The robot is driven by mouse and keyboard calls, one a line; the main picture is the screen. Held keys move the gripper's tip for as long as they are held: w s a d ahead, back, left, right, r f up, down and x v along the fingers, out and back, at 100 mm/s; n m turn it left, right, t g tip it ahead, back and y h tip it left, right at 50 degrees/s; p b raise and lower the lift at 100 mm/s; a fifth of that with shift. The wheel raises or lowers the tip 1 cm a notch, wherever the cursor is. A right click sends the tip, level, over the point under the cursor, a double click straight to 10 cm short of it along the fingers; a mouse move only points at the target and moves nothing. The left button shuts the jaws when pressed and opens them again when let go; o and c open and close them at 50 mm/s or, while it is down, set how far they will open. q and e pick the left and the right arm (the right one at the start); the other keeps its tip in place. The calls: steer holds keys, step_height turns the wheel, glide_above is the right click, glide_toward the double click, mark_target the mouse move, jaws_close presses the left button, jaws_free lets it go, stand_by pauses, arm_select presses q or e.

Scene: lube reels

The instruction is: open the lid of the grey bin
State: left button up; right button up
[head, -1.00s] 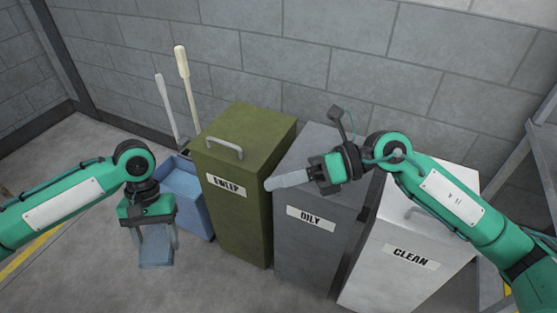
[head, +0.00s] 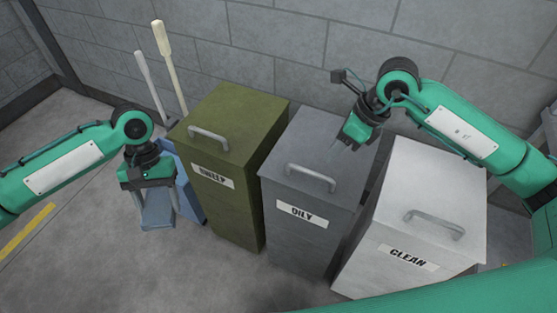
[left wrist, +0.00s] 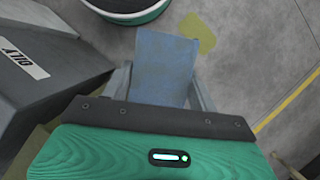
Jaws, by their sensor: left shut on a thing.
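The grey bin (head: 310,235), labelled OILY, stands between the green and white bins. Its flat lid (head: 320,140) is shut, with a bar handle (head: 310,177) near the front edge. My right gripper (head: 340,148) is over the rear right part of this lid, apart from the handle and pointing down. Its fingers are small and blurred, so I cannot tell its opening. My left gripper (head: 157,205) is shut on a blue cloth (head: 157,213), left of the bins. The cloth also shows between the fingers in the left wrist view (left wrist: 163,65).
A blue bucket (head: 188,190) and two long handles (head: 170,65) stand behind my left gripper. A block wall closes the back. Floor is clear at front left.

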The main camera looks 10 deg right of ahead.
mark_target(312, 172)
steer(key=x, duration=0.8)
steer(key=shift+c, duration=0.2)
jaws_close()
